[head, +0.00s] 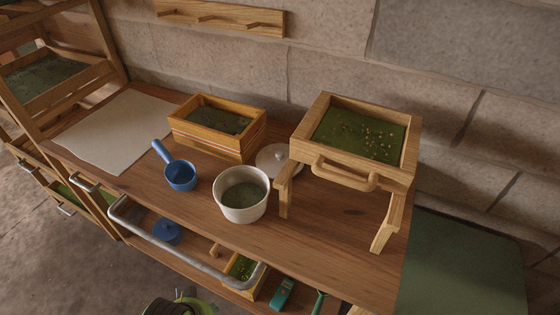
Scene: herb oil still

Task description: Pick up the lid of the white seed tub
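The white tub (231,210) stands open and upright on the wooden bench, with something greenish-grey inside. A pale round lid (267,161) with a small knob lies on the bench behind the tub, off it. The lid sits between the wooden box and the wooden stand, and its right edge is partly hidden by the stand. Neither of my grippers is in the head view.
A wooden box (214,143) is left of the lid; a raised wooden tray stand (350,168) is right. A blue dipper (181,176) sits left of the tub. A metal rail (185,247) runs along the bench front.

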